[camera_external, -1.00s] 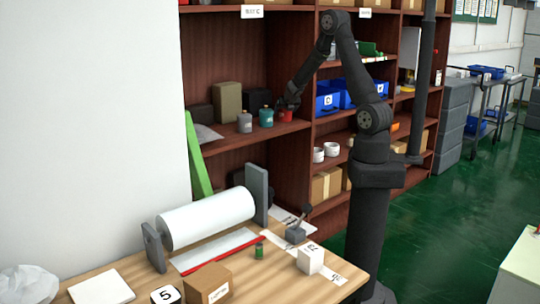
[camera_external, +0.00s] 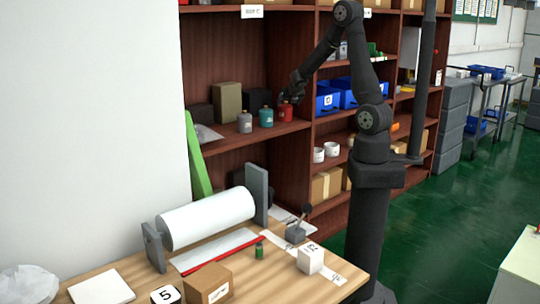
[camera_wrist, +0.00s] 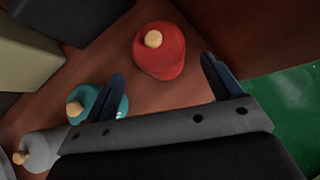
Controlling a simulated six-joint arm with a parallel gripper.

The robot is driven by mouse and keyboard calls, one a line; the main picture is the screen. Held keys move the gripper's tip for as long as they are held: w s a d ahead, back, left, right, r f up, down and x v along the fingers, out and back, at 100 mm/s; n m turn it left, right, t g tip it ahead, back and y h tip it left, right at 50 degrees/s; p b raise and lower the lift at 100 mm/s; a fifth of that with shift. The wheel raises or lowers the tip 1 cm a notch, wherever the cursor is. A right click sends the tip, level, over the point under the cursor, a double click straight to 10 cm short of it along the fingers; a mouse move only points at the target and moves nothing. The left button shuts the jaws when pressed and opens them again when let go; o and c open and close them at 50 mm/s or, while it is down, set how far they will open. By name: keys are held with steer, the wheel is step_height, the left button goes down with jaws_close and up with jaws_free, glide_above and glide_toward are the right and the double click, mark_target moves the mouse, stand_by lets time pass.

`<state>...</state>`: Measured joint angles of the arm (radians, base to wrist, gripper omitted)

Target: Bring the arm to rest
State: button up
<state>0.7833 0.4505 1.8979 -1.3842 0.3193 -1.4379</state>
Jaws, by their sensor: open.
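My gripper (camera_wrist: 162,92) is open, with its two dark fingers spread and nothing between them. In the external view my gripper (camera_external: 288,95) hangs just above and in front of the red bottle (camera_external: 286,112) on the wooden shelf. In the wrist view the red bottle (camera_wrist: 160,52) stands upright beyond the fingertips, apart from them, with a tan cap. The teal bottle (camera_wrist: 98,102) is partly behind the left finger. The grey bottle (camera_wrist: 45,148) is at the lower left. In the external view the teal bottle (camera_external: 266,117) and grey bottle (camera_external: 245,122) stand in a row left of the red one.
Boxes (camera_external: 228,101) stand behind the bottles on the shelf. Blue bins (camera_external: 328,98) sit in the compartment to the right, beside an upright divider. A workbench (camera_external: 135,267) with a white paper roll (camera_external: 207,217), a brown box (camera_external: 208,284) and a white cube (camera_external: 311,258) lies below.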

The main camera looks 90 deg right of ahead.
mark_target(285, 111)
steer(key=x, duration=0.9)
steer(key=shift+f, duration=0.15)
step_height(285, 111, up, 21)
steer(key=shift+w+a, duration=0.35)
steer(key=shift+w, duration=0.05)
stand_by(0.3)
steer(key=o, duration=0.4)
steer(key=shift+c, duration=0.2)
